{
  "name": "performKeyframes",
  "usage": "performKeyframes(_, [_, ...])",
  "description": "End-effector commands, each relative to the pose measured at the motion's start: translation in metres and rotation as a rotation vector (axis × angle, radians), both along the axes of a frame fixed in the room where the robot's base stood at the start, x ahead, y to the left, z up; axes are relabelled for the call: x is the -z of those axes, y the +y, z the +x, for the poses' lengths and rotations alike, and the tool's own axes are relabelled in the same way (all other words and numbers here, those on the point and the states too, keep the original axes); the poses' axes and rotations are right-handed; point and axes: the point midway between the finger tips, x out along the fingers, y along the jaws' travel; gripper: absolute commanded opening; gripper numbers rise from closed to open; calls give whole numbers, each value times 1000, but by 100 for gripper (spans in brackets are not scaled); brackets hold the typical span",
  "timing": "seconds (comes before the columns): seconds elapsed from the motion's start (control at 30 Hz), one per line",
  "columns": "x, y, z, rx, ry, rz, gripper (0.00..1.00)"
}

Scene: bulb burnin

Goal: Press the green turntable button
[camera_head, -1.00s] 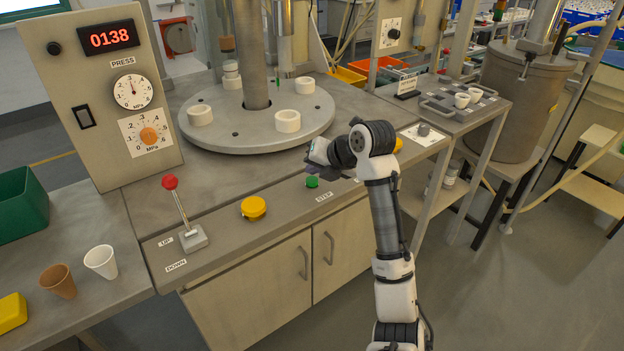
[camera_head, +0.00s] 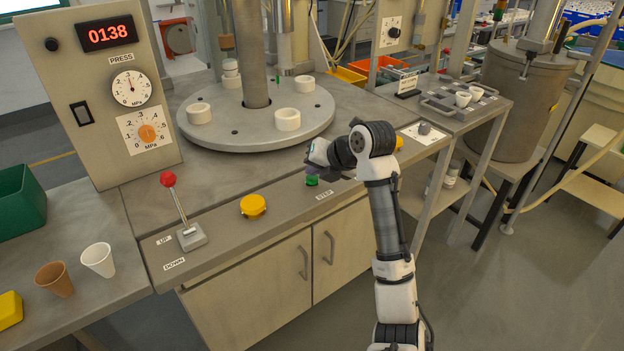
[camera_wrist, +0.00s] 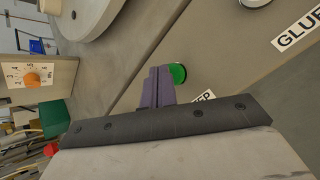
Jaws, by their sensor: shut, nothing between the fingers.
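The green button (camera_head: 312,182) sits on the front ledge of the bench, beside the STEP label. In the wrist view the green button (camera_wrist: 179,74) shows just right of my fingertips, partly covered by them. My gripper (camera_head: 311,172) is shut and empty, with its purple fingers (camera_wrist: 156,84) at the button's near side. In the head view they are right at the button's upper edge; I cannot tell whether they touch it. The grey round turntable (camera_head: 235,133) stands behind, carrying several white rings.
A yellow button (camera_head: 253,207) and a red-knobbed lever (camera_head: 180,208) stand left on the same ledge. Another yellow button (camera_head: 399,142) is just right of my wrist. A gauge panel (camera_head: 105,100) reading 0138 rises at the left. Two cups (camera_head: 98,260) stand on the left table.

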Motion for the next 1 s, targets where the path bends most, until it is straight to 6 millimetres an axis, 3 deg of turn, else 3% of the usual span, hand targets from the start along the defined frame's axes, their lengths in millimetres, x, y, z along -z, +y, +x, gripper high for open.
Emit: performKeyframes(1.0, [9,0,0,0,0,0,0])
